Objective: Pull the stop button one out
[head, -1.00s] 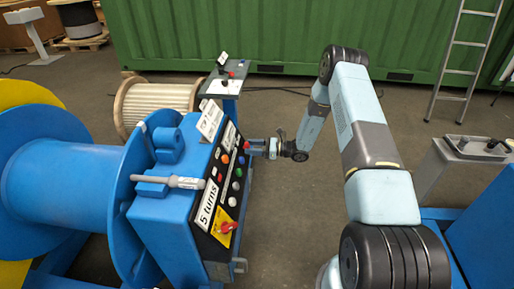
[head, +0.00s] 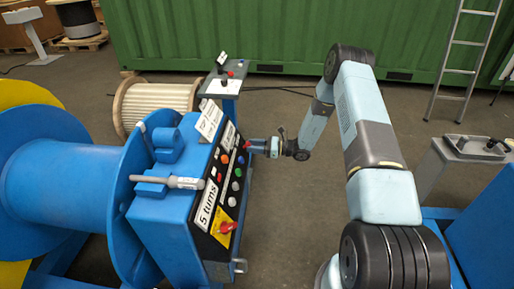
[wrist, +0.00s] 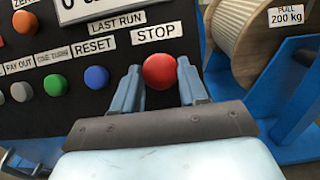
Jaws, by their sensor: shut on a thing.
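The stop button (wrist: 160,71) is a round red knob under a white STOP label (wrist: 156,33) on a black panel. In the wrist view my gripper (wrist: 160,82) has one finger on each side of the red knob and is shut on it. In the head view my gripper (head: 254,146) is at the far end of the blue control box (head: 160,222), against its panel. The red knob shows there as a small spot (head: 247,144) by the fingers. How far the knob stands out from the panel I cannot tell.
Blue (wrist: 96,77), green (wrist: 56,83) and orange (wrist: 25,22) buttons sit left of the stop button. A red switch on a yellow plate (head: 226,228) is at the panel's near end. A wooden spool (head: 155,104) stands behind. Open floor lies right of the box.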

